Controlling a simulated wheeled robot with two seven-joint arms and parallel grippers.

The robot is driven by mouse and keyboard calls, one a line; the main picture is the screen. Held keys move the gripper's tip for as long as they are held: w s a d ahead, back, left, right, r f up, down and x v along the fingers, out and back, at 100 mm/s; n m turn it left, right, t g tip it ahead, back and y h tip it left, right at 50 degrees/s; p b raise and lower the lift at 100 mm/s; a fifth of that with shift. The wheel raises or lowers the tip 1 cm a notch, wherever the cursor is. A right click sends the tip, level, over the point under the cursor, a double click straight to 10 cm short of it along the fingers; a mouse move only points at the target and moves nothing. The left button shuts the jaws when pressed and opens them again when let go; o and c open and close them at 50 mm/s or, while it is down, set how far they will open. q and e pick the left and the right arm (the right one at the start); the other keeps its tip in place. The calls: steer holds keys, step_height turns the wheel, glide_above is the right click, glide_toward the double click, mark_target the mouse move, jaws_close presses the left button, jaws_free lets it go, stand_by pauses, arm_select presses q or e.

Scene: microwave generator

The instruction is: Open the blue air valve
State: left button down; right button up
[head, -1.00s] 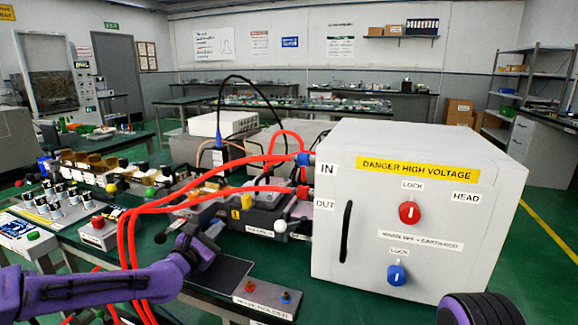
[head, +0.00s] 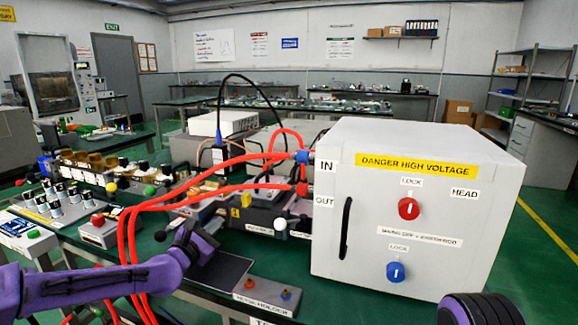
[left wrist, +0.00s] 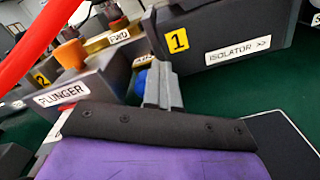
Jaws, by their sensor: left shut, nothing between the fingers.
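My left gripper (head: 187,224) reaches in over the bench among the small devices, in front of the dark isolator box. In the left wrist view its grey fingers (left wrist: 162,88) are shut with nothing between them. A small blue part (left wrist: 140,82) shows just left of the fingers and is partly hidden by them. It may be the blue air valve, but too little shows to be sure. The fingers overlap it in the picture, and I cannot tell whether they touch.
The isolator box (left wrist: 235,38) and the plunger box (left wrist: 92,84) flank my left fingers. Red hoses (head: 128,250) loop near my left arm. A large white high-voltage box (head: 330,245) with red and blue lock knobs stands to the right.

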arm_select(q)
steer(key=shift+a, duration=0.3)
steer(key=shift+w+a+r+b, duration=0.25)
steer(key=shift+a+b, duration=0.25)
steer(key=shift+b, duration=0.35)
steer(key=shift+r+p, duration=0.3)
steer(key=shift+r, duration=0.1)
steer(key=v, duration=0.5)
steer(key=shift+s+r+p, duration=0.15)
steer(key=shift+s+p, duration=0.1)
steer(key=shift+p, duration=0.1)
steer(key=shift+s, duration=0.3)
